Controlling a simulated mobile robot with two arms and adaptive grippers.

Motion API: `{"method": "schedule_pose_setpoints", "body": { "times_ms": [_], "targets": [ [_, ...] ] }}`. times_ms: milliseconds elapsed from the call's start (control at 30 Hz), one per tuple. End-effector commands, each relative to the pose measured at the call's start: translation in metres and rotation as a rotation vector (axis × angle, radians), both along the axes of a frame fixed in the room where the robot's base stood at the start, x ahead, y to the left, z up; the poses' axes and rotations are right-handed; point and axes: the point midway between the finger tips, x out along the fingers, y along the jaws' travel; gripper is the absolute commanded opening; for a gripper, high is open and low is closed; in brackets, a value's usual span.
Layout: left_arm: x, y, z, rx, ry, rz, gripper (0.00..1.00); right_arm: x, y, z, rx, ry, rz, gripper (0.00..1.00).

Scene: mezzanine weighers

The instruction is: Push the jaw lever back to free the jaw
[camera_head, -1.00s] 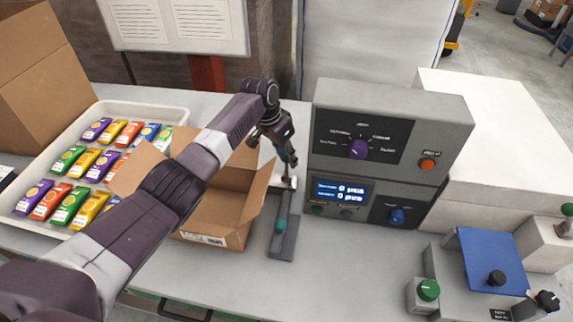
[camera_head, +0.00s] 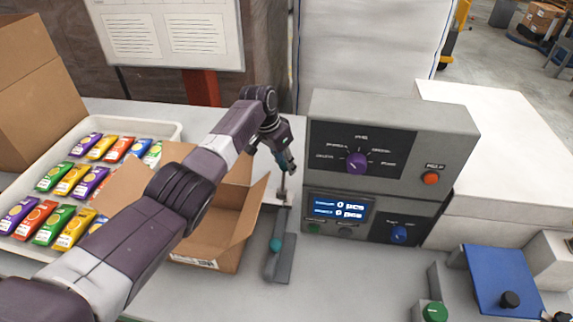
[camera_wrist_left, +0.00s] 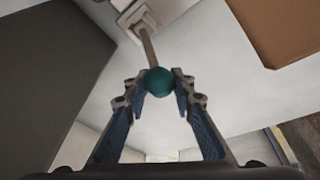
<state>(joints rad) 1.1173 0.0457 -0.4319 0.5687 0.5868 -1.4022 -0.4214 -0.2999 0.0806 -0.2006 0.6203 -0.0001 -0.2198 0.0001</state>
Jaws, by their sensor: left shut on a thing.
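My left gripper (camera_head: 285,161) is at the top of the rod. In the left wrist view the teal knob (camera_wrist_left: 160,82) sits between the fingertips, which are shut on it; the rod runs from it to a pale base (camera_wrist_left: 138,18). My right gripper is out of view.
An open cardboard box (camera_head: 215,225) stands close left of the lever, partly behind my arm. A grey console (camera_head: 455,125) with dials and a display stands close right. A tray (camera_head: 168,128) of colourful packets is at left. Some bench in front is clear.

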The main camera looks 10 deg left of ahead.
Motion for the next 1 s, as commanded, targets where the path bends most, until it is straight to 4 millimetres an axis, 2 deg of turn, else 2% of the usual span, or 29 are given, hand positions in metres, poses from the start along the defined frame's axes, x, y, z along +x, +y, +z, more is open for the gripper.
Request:
{"method": "schedule_pose_setpoints", "body": {
  "times_ms": [433,467,600,1000],
  "targets": [
    [0.0017,0.0041,-0.0014,0.006,-0.006,0.005,0.00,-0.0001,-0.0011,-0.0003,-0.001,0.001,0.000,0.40],
    [0.0016,0.0041,-0.0014,0.006,-0.005,0.005,0.26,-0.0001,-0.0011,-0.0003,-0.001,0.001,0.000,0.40],
    [0.0009,0.0033,-0.0015,0.004,-0.003,0.004,0.41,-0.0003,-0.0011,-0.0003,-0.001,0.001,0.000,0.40],
    [-0.0004,0.0025,0.0037,0.002,-0.001,0.001,0.41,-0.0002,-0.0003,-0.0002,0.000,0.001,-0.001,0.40]
  ]
}}
